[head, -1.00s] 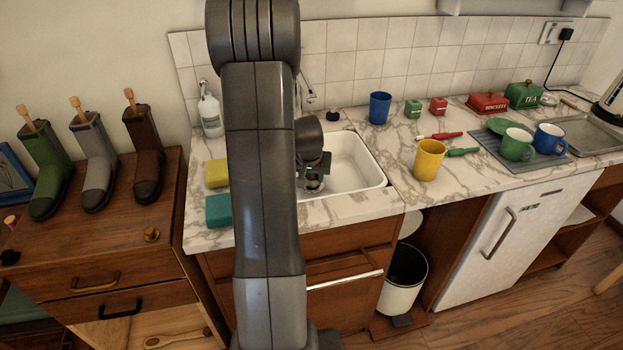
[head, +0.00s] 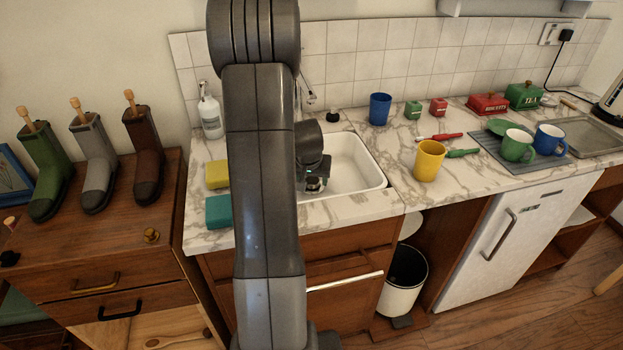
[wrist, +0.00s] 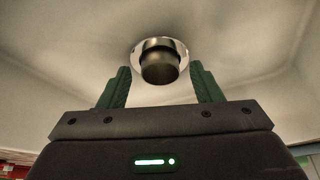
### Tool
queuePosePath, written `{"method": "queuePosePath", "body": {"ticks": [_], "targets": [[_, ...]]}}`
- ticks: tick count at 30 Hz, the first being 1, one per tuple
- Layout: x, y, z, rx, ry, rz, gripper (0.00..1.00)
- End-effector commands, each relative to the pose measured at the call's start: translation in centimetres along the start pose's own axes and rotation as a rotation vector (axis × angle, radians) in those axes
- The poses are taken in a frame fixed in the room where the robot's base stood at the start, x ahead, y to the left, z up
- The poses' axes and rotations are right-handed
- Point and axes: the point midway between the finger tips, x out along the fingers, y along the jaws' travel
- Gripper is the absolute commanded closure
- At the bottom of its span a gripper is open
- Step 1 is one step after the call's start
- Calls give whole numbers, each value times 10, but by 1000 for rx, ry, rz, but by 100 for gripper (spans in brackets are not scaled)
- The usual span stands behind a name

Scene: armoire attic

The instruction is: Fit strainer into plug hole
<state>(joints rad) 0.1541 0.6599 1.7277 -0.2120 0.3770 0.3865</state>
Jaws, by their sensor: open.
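The sink (head: 360,165) is a white basin set in the marble-patterned counter. In the wrist view a bright metal ring (wrist: 137,47) lies on the pale sink floor, with a dark metal cylinder (wrist: 160,66) standing at its middle. These look like the plug hole and the strainer, but I cannot tell how deep the strainer sits. My gripper (wrist: 160,88) is open, its two green fingers on either side of the cylinder with gaps between. In the head view my gripper (head: 313,181) is low inside the sink, and my arm hides the sink's left part.
A yellow sponge (head: 217,174) and a teal sponge (head: 218,211) lie left of the sink. A soap bottle (head: 210,115) stands behind them. A yellow cup (head: 429,160) and a blue cup (head: 380,108) stand on the counter to the right.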

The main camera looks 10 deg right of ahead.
Motion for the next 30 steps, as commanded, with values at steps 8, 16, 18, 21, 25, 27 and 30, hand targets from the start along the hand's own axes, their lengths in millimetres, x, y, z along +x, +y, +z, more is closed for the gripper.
{"method": "queuePosePath", "body": {"ticks": [8,16,18,21,25,27,30], "targets": [[-51,0,-1,-1,6,-1,41],[-98,0,-1,0,5,-1,41],[-105,0,-1,-1,3,0,41],[-112,0,0,-1,3,0,41],[-116,0,0,-1,1,0,41],[-117,0,0,0,1,0,41],[-116,0,0,0,1,0,41]]}}
